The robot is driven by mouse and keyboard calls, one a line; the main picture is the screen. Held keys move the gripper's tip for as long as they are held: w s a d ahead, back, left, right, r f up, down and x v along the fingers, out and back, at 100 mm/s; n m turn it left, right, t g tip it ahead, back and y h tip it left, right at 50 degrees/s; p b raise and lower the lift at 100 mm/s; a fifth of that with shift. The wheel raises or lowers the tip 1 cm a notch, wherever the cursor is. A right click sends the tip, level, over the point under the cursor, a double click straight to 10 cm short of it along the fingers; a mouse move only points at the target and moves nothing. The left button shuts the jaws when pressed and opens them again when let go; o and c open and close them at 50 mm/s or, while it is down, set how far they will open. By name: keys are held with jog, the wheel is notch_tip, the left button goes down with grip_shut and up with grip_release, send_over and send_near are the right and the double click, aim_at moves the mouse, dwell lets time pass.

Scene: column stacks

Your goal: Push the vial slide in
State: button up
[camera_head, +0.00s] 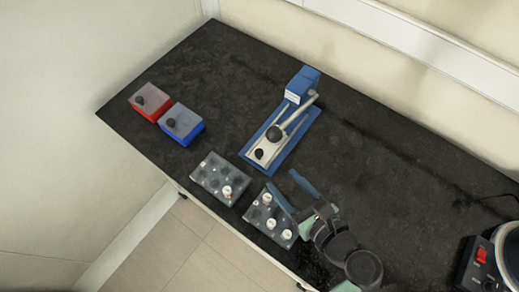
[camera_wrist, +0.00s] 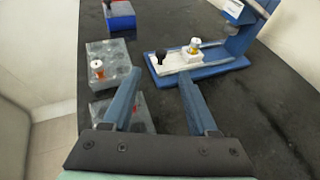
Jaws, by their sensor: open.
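The vial slide (camera_head: 268,150) is a pale plate with a small black knob, sticking out along the base of a blue press (camera_head: 302,84). In the wrist view the slide (camera_wrist: 177,63) carries a white-capped vial (camera_wrist: 194,46) with an amber band; its black knob (camera_wrist: 160,54) stands at the near end. My gripper (camera_head: 280,179) has its blue fingers spread apart with nothing between them. It is in front of the knob end, apart from the slide. The wrist view shows my gripper (camera_wrist: 158,72) pointing toward the press.
Two grey racks, one left (camera_head: 211,171) and one partly under my gripper (camera_head: 257,215), hold white-capped vials. Red (camera_head: 151,98) and blue (camera_head: 181,121) boxes with black knobs stand at left. A black-ball lever (camera_head: 273,132) extends above the slide. Dark table is clear right of the press.

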aim_at(260, 154)
jog(key=x, duration=1.1)
jog(key=shift+w+f+b, duration=0.15)
jog(key=shift+w+b, duration=0.05)
jog(key=shift+b, duration=0.1)
jog(key=shift+c, duration=0.2)
grip_shut()
dwell(0.7)
